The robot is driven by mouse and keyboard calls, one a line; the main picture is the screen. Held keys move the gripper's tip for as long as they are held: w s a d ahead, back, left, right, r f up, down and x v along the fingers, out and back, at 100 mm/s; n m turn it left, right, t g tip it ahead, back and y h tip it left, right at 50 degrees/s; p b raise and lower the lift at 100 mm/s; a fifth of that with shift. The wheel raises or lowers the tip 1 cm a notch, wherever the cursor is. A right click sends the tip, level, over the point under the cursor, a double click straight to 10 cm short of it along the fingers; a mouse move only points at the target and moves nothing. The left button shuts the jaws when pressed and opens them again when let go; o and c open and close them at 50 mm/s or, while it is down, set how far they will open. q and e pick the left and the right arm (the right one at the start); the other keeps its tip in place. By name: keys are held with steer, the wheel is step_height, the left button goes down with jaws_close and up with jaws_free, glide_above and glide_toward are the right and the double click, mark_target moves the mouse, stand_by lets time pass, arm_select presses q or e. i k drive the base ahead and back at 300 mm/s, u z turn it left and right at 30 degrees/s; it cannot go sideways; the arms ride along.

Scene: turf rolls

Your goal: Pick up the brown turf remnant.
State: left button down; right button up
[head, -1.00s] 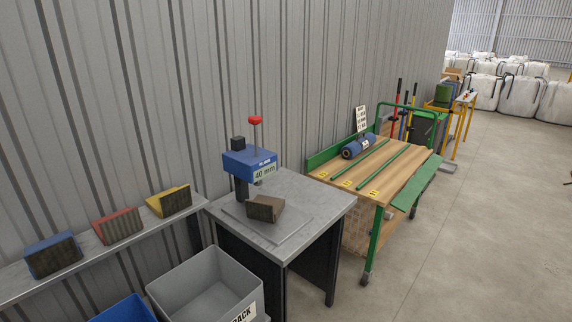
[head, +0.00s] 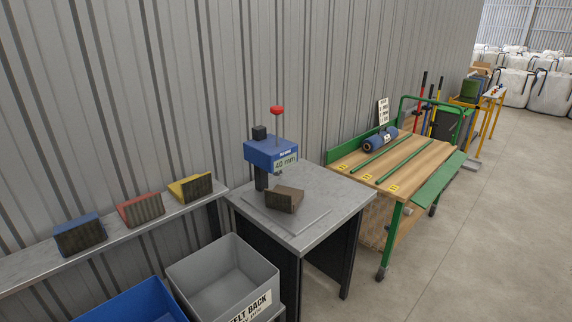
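A brown block-like piece (head: 284,199), which looks like the brown turf remnant, lies on the flat plate of a grey metal table (head: 337,193). It sits below and in front of a blue press head (head: 270,153) with a red knob and a "40 mm" label. The piece is tilted, with a darker ribbed face towards the front right. Neither of my grippers is in view.
A shelf (head: 40,263) along the wall holds blue (head: 78,232), red (head: 140,207) and yellow (head: 190,186) sample blocks. A grey bin (head: 215,262) and a blue bin (head: 130,302) stand below. A green-framed wooden bench (head: 412,160) stands at right. Open concrete floor lies further right.

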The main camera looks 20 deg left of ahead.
mark_target(281, 198)
steer(key=z, duration=0.5)
steer(key=k, duration=1.2)
steer(key=z, duration=0.8)
steer(key=i, duration=3.45)
steer(key=u, duration=0.6)
steer(key=i, duration=0.95)
steer(key=u, duration=1.7)
steer(key=i, duration=0.9)
steer(key=u, duration=1.05)
steer(key=i, duration=0.2)
